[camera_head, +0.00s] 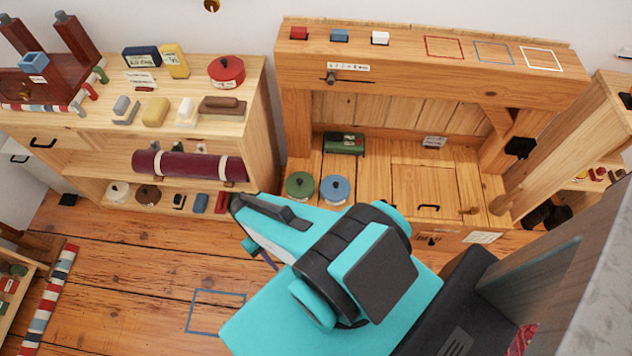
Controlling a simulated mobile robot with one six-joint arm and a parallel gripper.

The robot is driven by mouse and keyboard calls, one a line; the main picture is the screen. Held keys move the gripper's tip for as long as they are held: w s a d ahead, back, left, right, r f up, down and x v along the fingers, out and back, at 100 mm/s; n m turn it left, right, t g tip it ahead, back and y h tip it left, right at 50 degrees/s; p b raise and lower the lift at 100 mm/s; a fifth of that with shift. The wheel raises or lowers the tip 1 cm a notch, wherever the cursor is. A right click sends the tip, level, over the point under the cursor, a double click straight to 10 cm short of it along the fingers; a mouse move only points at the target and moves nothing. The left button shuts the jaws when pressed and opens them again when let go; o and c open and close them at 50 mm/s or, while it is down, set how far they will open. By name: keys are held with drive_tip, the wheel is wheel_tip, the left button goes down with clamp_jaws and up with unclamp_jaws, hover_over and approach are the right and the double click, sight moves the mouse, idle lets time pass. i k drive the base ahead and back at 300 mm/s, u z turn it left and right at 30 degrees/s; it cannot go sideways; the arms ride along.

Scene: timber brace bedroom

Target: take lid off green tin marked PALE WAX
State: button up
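A round tin with a green lid (299,186) stands at the left front of the wooden bench's lower deck. The lid has a small knob and sits on the tin. I cannot read any marking on it. A similar tin with a blue lid (335,190) stands close on its right. My gripper (246,228) is at the left end of my teal arm, lower left of the green tin in the picture and apart from it. Whether its fingers are open or shut does not show clearly. I see nothing held in it.
A dark green box (344,143) stands behind the tins. A red-lidded round tin (226,71) is on the left shelf's top, above a maroon roll (188,166). The shelf's side panel stands left of the tins. Bare floor lies at lower left, with a blue outlined square (216,311).

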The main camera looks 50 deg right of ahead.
sight(300, 184)
drive_tip(key=z, duration=0.95)
drive_tip(key=k, duration=1)
drive_tip(key=i, duration=0.8)
drive_tip(key=z, duration=0.05)
